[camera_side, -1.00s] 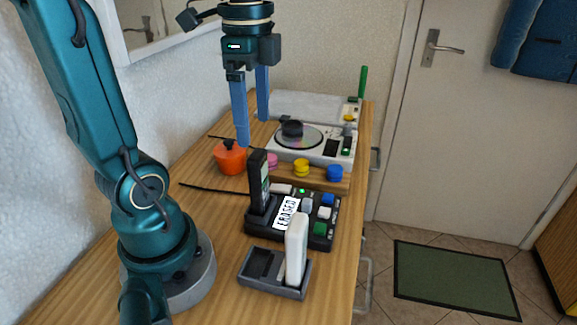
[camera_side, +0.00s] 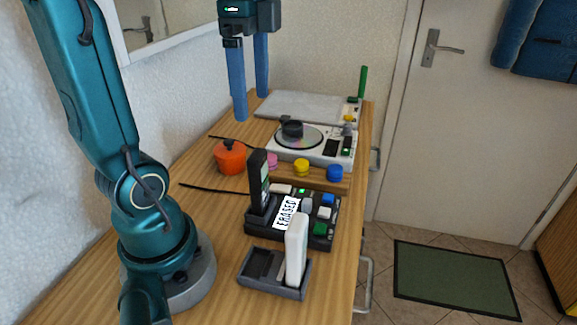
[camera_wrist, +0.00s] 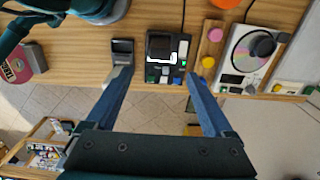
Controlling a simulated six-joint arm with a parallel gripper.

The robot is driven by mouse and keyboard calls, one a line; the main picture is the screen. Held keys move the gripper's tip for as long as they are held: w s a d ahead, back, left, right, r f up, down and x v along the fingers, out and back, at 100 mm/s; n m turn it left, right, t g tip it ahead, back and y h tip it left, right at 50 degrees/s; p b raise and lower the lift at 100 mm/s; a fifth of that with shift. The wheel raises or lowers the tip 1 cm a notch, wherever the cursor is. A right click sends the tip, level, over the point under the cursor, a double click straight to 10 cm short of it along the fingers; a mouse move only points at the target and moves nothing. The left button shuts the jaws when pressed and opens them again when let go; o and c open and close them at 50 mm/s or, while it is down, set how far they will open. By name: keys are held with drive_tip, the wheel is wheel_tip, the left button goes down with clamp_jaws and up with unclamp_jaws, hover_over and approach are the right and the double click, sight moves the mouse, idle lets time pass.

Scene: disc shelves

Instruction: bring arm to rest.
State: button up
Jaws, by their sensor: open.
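My gripper (camera_side: 252,108) is open and empty, raised above the back half of the wooden table (camera_side: 225,285). Its two blue fingers point down and stand apart. In the wrist view the gripper (camera_wrist: 160,82) also shows nothing between its fingers. Below and in front of it, a black device (camera_side: 258,185) stands upright in the left slot of a dark button panel (camera_side: 325,240) with a label reading ERASED. A white device (camera_side: 297,250) stands upright in the right part of a grey holder (camera_side: 273,290); the holder's left part is empty.
A disc player (camera_side: 335,155) with a disc and a black puck (camera_side: 292,129) stands at the back right. An orange pot (camera_side: 230,157) sits left of it. Pink, yellow (camera_side: 302,168) and blue (camera_side: 335,172) knobs line a wooden strip. A wall borders the table's left.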

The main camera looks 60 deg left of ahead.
sight(256, 154)
wheel_tip(256, 154, down, 12)
drive_tip(key=shift+r, duration=0.1)
idle(0.5)
drive_tip(key=shift+r, duration=0.1)
wheel_tip(256, 154, up, 12)
wheel_tip(256, 154, down, 12)
drive_tip(key=shift+f, duration=0.2)
wheel_tip(256, 154, up, 8)
drive_tip(key=shift+f, duration=0.1)
drive_tip(key=s+a+r, duration=0.1)
drive_tip(key=s+a, duration=0.1)
drive_tip(key=s, duration=0.5)
drive_tip(key=w+d+f, duration=0.1)
drive_tip(key=d+f, duration=0.3)
drive_tip(key=d, duration=0.3)
drive_tip(key=shift+d, duration=0.15)
idle(1.5)
